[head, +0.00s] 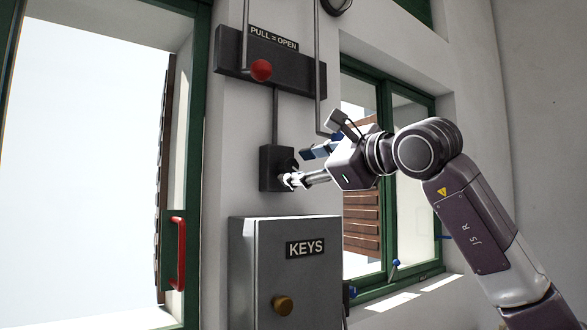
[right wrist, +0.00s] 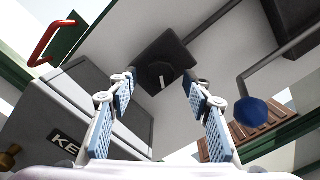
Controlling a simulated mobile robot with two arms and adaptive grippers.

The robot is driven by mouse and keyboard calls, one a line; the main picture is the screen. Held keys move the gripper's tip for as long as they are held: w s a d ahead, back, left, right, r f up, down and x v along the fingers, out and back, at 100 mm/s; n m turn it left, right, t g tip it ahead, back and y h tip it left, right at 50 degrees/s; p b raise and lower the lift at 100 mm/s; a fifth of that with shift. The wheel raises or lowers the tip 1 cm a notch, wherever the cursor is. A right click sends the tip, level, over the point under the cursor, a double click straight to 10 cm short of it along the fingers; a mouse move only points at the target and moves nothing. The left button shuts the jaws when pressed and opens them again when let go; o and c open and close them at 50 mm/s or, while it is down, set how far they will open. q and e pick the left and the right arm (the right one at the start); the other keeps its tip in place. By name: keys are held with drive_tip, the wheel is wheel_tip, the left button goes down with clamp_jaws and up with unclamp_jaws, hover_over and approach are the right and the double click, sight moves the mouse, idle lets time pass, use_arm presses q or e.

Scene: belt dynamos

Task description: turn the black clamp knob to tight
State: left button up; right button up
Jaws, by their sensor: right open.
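The black clamp knob (right wrist: 158,72) sits on a dark box (right wrist: 174,48) on the white wall in the right wrist view. A short white mark shows on its face. In the head view the box (head: 268,165) hangs above the KEYS cabinet, and the knob is largely hidden by my fingers. My right gripper (head: 288,180) is open in front of the box. In the right wrist view its two blue-padded fingers (right wrist: 160,84) are spread, with the knob seen between their tips. I cannot tell whether they touch it. My left gripper is not in view.
The grey KEYS cabinet (head: 262,290) juts out just below. Above is a dark panel (head: 238,62) marked PULL = OPEN, with a red ball (head: 261,70). A blue ball (right wrist: 254,111) on a rod is close to the right finger. A red handle (head: 180,250) is at left.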

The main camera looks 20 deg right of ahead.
drive_tip(key=v, duration=0.9)
drive_tip(key=shift+s+d, duration=0.1)
